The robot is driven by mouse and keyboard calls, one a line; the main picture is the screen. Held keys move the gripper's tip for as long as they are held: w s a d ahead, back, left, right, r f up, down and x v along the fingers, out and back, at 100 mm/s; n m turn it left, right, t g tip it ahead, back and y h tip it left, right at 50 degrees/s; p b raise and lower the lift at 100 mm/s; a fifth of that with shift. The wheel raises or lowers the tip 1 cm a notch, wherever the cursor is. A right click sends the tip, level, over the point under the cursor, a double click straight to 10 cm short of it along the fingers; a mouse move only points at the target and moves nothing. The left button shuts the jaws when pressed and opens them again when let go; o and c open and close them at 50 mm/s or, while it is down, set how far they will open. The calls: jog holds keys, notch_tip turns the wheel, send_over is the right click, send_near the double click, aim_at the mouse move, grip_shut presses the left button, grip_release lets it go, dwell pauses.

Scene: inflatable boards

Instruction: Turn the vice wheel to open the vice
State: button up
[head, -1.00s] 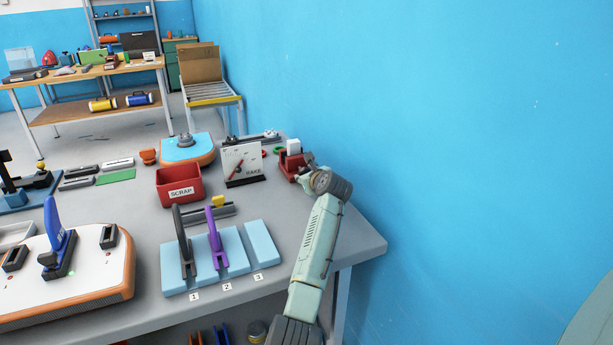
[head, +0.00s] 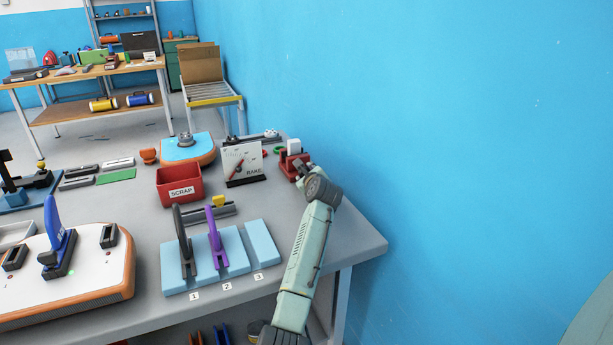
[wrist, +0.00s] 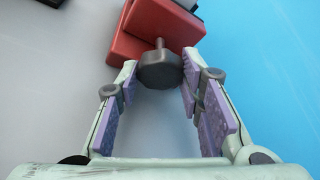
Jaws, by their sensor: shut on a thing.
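The red vice (head: 287,168) stands on the grey bench near its far right edge, with a white piece (head: 294,147) at its top. In the wrist view the red vice body (wrist: 150,40) is at the top centre. Its dark grey wheel (wrist: 160,72) sits on a short shaft in front of the body. My gripper (wrist: 161,78) is shut on the wheel, a finger at each side with purple pads. In the head view my gripper (head: 302,172) is small and partly hidden by my wrist, and the wheel cannot be made out.
A blue wall (head: 450,150) rises close to the right of the bench. A red scrap bin (head: 178,186), a white board (head: 243,161) and a light blue stand with upright handles (head: 205,265) are left of my arm. The bench's right corner is clear.

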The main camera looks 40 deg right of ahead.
jog(key=o, duration=1.1)
jog(key=shift+o, duration=0.2)
jog(key=v, duration=1.2)
